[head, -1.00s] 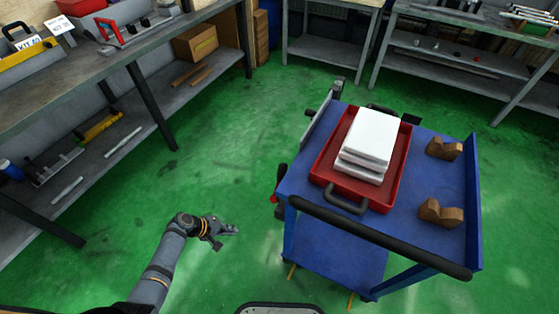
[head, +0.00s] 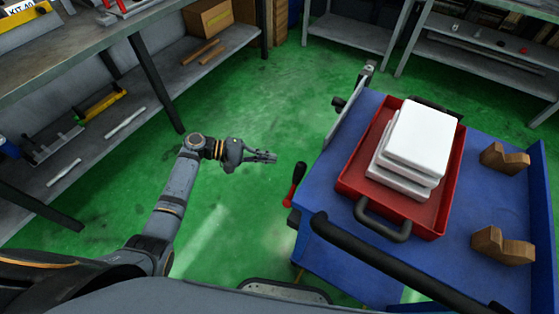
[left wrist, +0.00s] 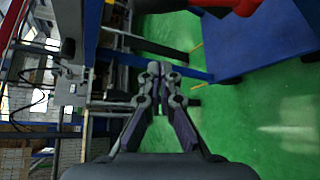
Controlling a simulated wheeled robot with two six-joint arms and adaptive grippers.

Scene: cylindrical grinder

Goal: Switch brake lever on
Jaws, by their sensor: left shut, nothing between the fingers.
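The brake lever (head: 295,183) is on the left side of the blue cart (head: 322,180). It has a black upper part and a red lower part and stands tilted beside the cart's edge. My left gripper (head: 274,157) is shut and empty, a short way left of the lever and apart from it, over the green floor. In the left wrist view its fingertips (left wrist: 160,68) are together. A red and black shape at the top of that view may be the lever, but I cannot tell. My right gripper is not in view.
On the cart are a red tray (head: 344,185) with white blocks (head: 422,135), and two brown wooden blocks (head: 500,246). A black handle (head: 390,262) runs along its near side. A grey workbench (head: 85,60) stands at the left.

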